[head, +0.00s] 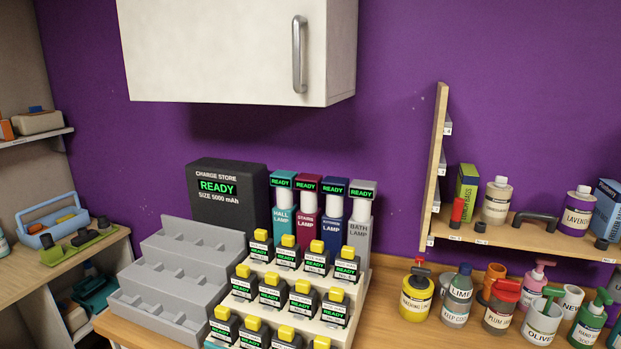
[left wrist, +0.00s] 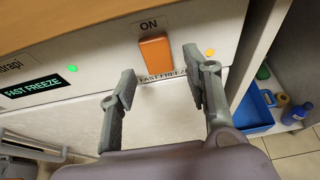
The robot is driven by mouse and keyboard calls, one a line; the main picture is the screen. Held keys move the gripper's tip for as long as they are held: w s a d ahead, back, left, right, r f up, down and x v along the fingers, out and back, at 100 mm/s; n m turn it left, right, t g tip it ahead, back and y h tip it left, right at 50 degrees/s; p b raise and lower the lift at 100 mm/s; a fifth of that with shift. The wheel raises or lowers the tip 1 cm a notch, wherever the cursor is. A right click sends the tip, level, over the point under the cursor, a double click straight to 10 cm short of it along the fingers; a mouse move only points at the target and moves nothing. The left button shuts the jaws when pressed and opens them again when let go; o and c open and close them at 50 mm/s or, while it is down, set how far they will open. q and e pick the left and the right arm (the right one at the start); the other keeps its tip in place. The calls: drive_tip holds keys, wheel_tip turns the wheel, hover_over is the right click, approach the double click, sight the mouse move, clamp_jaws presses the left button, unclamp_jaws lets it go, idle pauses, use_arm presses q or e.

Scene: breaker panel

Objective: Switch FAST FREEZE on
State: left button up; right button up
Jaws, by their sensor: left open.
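In the left wrist view an orange rocker switch (left wrist: 155,51) sits on a pale panel (left wrist: 110,50), with "ON" printed above it and a "FAST FREEZE" label (left wrist: 163,76) below it. My left gripper (left wrist: 160,72) is open, with one finger on each side of the label, just below the switch. I see nothing between the fingers but the panel and label; contact cannot be told. A dark display (left wrist: 33,91) at the left also reads "FAST FREEZE". The head view shows neither gripper nor this switch.
A green light (left wrist: 72,68) and an amber light (left wrist: 210,52) flank the switch. A blue bin (left wrist: 252,112) stands on a shelf at the right. The head view shows a charge store (head: 228,192), several lamp battery units, a grey stepped rack (head: 180,262) and bottles.

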use_arm(q)
drive_tip(key=p+v, duration=0.5)
drive_tip(key=v, duration=1.1)
drive_tip(key=shift+p, duration=0.3)
idle(0.5)
drive_tip(key=shift+s, duration=0.1)
idle(0.3)
drive_tip(key=s+d+f+m+g+y+b, duration=0.1)
drive_tip(key=s+f+m+g+b, duration=0.1)
drive_tip(key=s+f+m, duration=0.5)
drive_tip(key=s+f+m+g+b, duration=0.2)
drive_tip(key=s+f+m+g, duration=0.1)
drive_tip(key=f, duration=0.7)
drive_tip(key=s+d+f+m+g+y+b, duration=0.1)
drive_tip(key=s+f+m+g, duration=0.1)
drive_tip(key=s+f+m, duration=0.5)
drive_tip(key=s+a+f+m+g+y+b, duration=0.2)
drive_tip(key=s+f+m+g+b, duration=0.2)
drive_tip(key=s+f+m, duration=1.2)
drive_tip(key=s+m, duration=0.1)
drive_tip(key=s, duration=0.1)
drive_tip(key=shift+s+a+m+g+y+b, duration=0.3)
drive_tip(key=shift+a+b, duration=0.1)
